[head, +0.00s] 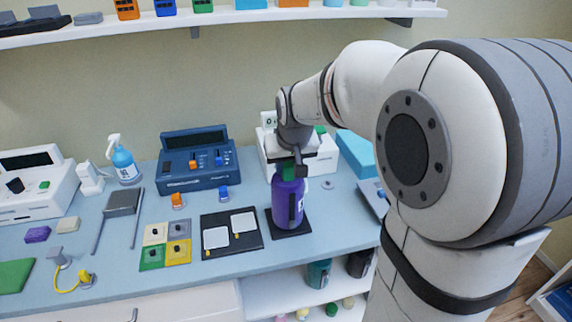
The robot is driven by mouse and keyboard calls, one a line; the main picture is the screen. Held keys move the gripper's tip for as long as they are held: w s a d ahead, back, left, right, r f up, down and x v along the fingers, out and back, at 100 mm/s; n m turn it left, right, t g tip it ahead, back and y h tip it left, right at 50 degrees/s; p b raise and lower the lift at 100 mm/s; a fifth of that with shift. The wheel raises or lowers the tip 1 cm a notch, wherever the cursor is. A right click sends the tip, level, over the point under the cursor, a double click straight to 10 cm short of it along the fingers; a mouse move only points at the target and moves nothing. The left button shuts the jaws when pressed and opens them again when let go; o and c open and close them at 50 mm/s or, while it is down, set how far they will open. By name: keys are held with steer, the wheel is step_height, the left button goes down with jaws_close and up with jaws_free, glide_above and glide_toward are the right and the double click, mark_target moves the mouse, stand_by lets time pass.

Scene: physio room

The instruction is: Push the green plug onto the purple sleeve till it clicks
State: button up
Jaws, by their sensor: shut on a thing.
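The purple sleeve (283,204) stands upright on a dark square base near the right front of the table. It has a dark handle-like strip and a white mark on its side. The green plug (287,173) is at the top of the sleeve, partly covered by my gripper. My gripper (288,168) points down from above and is shut on the green plug. The plug looks in line with the sleeve and touching it or very close. I cannot tell how deep it sits, as the jaws hide part of the joint.
A blue device (196,178) with a screen stands behind to the left. A white device (322,160) is close behind my gripper. Left of the sleeve lie a black board (252,241) with white cards and a set of coloured squares (179,252). A shelf (230,16) runs above.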

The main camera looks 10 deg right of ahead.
mark_target(288, 163)
stand_by(0.4)
steer(key=o, duration=0.9)
steer(key=shift+c, duration=0.2)
steer(key=shift+r, duration=0.1)
steer(key=shift+r+p, duration=2.4)
steer(key=shift+r, duration=1.1)
steer(key=s+f+g, duration=0.1)
steer(key=s+f, duration=0.2)
steer(key=s, duration=1.8)
steer(key=shift+s, duration=0.25)
